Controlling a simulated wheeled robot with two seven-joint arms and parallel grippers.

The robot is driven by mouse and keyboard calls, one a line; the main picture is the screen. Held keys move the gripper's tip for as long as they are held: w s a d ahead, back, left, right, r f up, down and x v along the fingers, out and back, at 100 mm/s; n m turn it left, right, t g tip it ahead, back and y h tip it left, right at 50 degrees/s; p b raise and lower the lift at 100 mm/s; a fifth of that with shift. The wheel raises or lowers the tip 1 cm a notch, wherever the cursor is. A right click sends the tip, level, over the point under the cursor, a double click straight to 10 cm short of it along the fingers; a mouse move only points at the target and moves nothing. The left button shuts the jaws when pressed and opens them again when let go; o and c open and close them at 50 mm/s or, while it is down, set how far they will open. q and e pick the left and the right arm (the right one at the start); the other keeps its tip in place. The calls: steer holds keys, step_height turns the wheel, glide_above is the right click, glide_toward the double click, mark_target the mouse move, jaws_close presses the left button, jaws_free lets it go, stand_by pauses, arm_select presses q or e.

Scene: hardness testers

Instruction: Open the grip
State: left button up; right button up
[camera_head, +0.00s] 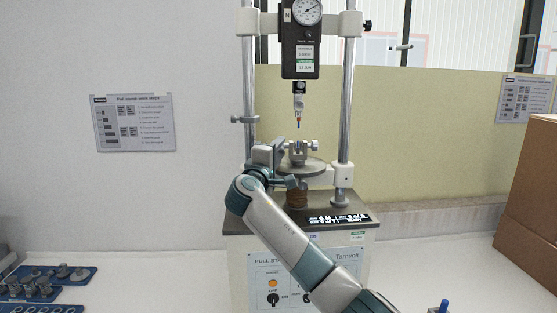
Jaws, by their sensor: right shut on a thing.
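A pull tester stands in the middle, with a small metal grip (299,151) on its round plate (312,168). A screw knob (315,146) sticks out on the grip's right side. My right gripper (279,154) is at the left side of this grip, above the plate's left edge. It is shut on a part of the grip there, which its own fingers mostly hide. An upper grip (298,88) hangs from the gauge, with a thin pointed piece (298,122) below it, apart from the lower grip. My left gripper is not in view.
Two upright columns (347,100) flank the gauge (300,45). Blue trays (62,272) with metal parts lie at lower left. A cardboard box (530,195) stands at the right. A blue-topped item (444,305) is at the bottom right.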

steer(key=shift+f, duration=0.1)
steer(key=o, duration=1)
steer(key=shift+o, duration=0.2)
